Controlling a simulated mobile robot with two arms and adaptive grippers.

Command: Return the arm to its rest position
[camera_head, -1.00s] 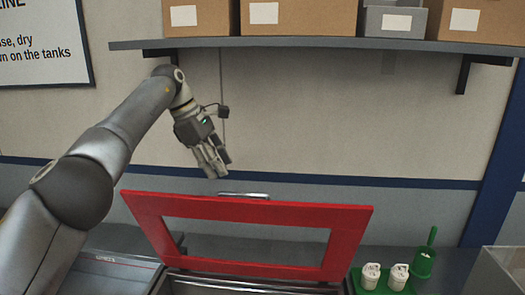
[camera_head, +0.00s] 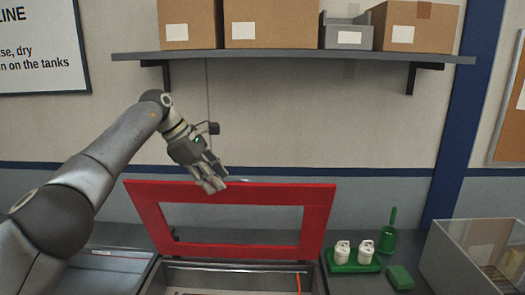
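My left arm (camera_head: 118,138) reaches in from the left, bent at the elbow. My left gripper (camera_head: 213,186) points down and to the right, over the top edge of a raised red lid frame (camera_head: 318,215). Nothing shows between its fingers, which lie close together, and I cannot tell how far apart they are. Whether it touches the lid cannot be made out. The gripper partly hides the lid's metal handle (camera_head: 238,180). My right gripper is not in view.
The lid stands up over an open metal tank (camera_head: 232,268). A grey shelf (camera_head: 290,58) with boxes hangs above the arm. On the right are a green tray (camera_head: 350,267) with two white parts, a green brush holder (camera_head: 388,238), a green block (camera_head: 400,277) and a clear-walled bin (camera_head: 440,250).

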